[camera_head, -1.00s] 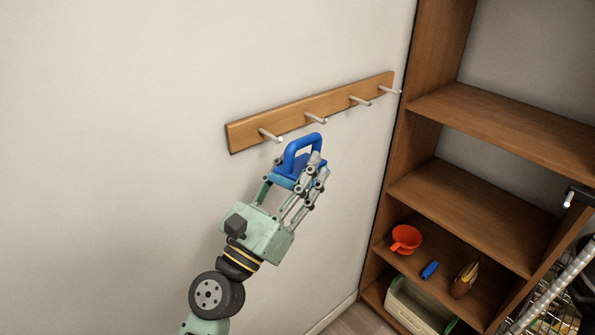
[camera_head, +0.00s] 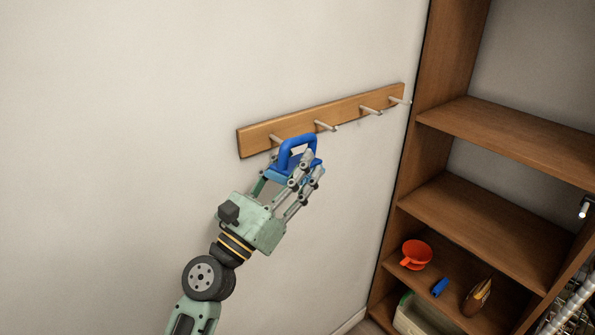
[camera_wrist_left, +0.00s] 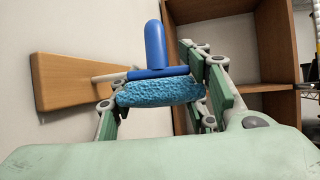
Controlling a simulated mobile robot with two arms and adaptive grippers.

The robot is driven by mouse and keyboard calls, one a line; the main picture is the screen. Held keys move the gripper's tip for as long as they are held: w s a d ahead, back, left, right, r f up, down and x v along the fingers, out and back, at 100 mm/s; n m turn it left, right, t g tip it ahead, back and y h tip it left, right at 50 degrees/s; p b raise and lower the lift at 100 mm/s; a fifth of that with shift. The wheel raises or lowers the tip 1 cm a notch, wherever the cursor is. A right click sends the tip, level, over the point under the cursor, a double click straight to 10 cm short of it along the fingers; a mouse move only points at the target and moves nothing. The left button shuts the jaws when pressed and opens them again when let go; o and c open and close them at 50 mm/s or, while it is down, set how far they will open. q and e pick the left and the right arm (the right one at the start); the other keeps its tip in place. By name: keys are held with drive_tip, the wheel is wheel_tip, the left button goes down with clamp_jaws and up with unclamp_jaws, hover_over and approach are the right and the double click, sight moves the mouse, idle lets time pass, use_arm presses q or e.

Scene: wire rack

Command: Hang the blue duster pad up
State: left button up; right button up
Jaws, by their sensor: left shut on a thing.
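The blue duster pad (camera_head: 297,153) has a loop handle on top and, in the left wrist view, a light-blue spongy underside (camera_wrist_left: 160,92). My left gripper (camera_head: 296,177) is shut on the pad and holds it up with the handle upward. The wooden peg rail (camera_head: 322,120) is fixed to the wall with several pale pegs. The handle overlaps the leftmost peg (camera_head: 275,139) in the head view. In the left wrist view that peg (camera_wrist_left: 108,76) reaches toward the handle's base; I cannot tell whether it passes through the loop. My right gripper is not in view.
A brown shelf unit (camera_head: 490,145) stands to the right of the rail. Its lower shelf holds an orange cup (camera_head: 416,253), a small blue item (camera_head: 439,287) and a brown item (camera_head: 476,297). A pale bin (camera_head: 415,318) is below. The wall left of the rail is bare.

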use_arm(q)
drive_tip(key=shift+w+a+r+y, duration=0.15)
drive_tip(key=shift+w+a, duration=0.2)
drive_tip(key=shift+a, duration=0.1)
drive_tip(key=shift+w+a+r+y, duration=0.1)
drive_tip(key=shift+w+a+y, duration=0.05)
drive_tip(key=shift+w+a, duration=0.2)
drive_tip(key=shift+c, duration=0.7)
drive_tip(key=shift+w+a+r+b, duration=0.1)
drive_tip(key=shift+w+a+b, duration=0.2)
drive_tip(key=shift+a+b, duration=0.15)
clamp_jaws()
drive_tip(key=w+f, duration=0.1)
drive_tip(key=w+a+f+b, duration=0.1)
drive_tip(key=w, duration=0.1)
drive_tip(key=shift+f+n, duration=0.1)
drive_tip(key=shift+n, duration=0.2)
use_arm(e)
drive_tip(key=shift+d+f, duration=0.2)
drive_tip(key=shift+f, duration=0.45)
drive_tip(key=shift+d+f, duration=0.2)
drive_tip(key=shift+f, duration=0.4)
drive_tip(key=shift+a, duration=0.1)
use_arm(q)
drive_tip(key=o, duration=1.1)
unclamp_jaws()
drive_tip(key=o, duration=0.5)
drive_tip(key=shift+a, duration=0.15)
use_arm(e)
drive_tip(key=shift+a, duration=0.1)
